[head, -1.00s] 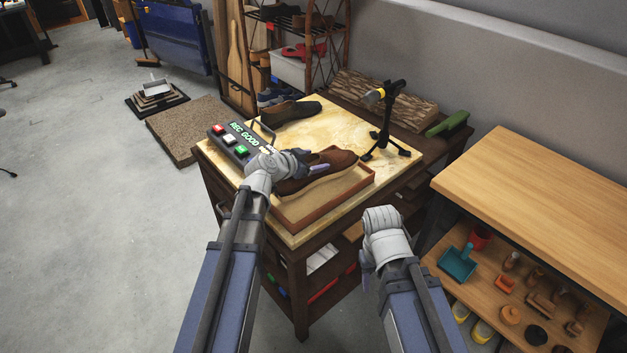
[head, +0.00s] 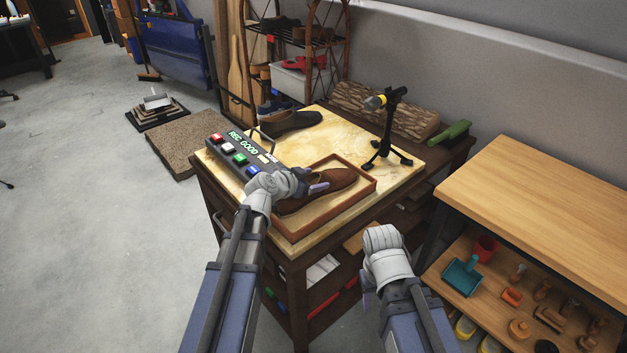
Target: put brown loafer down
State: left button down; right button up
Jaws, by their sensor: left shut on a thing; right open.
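A brown loafer (head: 334,180) is at the tray (head: 371,186), a shallow wooden-rimmed box with a sandy floor on the pale-topped table. The loafer lies lengthwise in or just above the tray; I cannot tell whether its sole touches the floor. My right gripper (head: 368,290) is open and empty, low in front of the table's right side, away from the loafer.
A recorder box with coloured buttons (head: 237,154) lies left of the tray. A dark shoe (head: 290,121) stands behind. A small tripod with a yellow-ended device (head: 386,130) stands right of the tray. A wooden bench (head: 545,205) is at the right.

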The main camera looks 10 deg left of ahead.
pick_arm(q)
grip_release()
jog(key=shift+s+r+p, duration=0.25)
jog(key=shift+r+p, duration=0.05)
jog(key=shift+p, duration=0.1)
jog(key=p+v, duration=0.4)
jog(key=v, duration=0.6)
jog(key=shift+s+a+r+p, duration=0.15)
jog(key=shift+p, duration=0.25)
jog(key=shift+s+a+r, duration=0.15)
jog(key=shift+s+a, duration=0.1)
jog(key=shift+s, duration=0.15)
